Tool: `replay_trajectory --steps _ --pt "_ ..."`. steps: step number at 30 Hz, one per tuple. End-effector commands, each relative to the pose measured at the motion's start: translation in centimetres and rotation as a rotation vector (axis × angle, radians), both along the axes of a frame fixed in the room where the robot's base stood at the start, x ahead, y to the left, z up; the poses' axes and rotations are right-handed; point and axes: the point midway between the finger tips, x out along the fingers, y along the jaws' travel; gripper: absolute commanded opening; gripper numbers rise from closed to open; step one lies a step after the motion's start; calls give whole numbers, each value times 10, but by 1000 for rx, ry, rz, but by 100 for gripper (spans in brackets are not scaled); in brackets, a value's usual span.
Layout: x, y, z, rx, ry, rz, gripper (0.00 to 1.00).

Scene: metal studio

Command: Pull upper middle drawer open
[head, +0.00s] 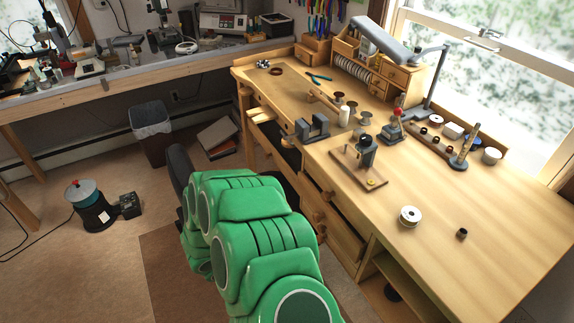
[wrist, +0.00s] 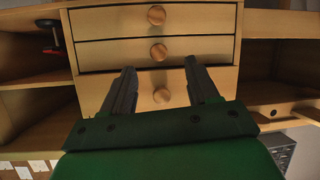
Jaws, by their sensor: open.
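In the wrist view, a stack of wooden drawers with round knobs is straight ahead. The top drawer (wrist: 110,20), the drawer below it (wrist: 105,54) and a lower drawer (wrist: 225,82) show, and all look shut. My gripper (wrist: 159,68) is open and empty. Its two dark fingers point at the stack, one on each side of the second drawer's knob (wrist: 158,51) in the picture, with the lower knob (wrist: 162,95) showing between them. I cannot tell how far the fingertips are from the fronts. In the head view my green arm hides the gripper and much of the drawers.
The wooden workbench (head: 460,220) carries a spool (head: 410,216), a small stand (head: 365,152) and other tools on top. In the wrist view a red and black clamp (wrist: 52,38) hangs at the left. A bin (head: 152,135) and a machine (head: 92,208) stand on the floor.

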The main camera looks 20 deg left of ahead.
Motion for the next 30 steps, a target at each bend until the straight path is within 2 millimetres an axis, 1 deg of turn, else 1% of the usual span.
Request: replay_trajectory --steps 14,25,30 --pt "8 12 21 136 89 7 60" --pt "25 29 42 277 139 39 60" --pt "36 41 55 353 156 72 60"
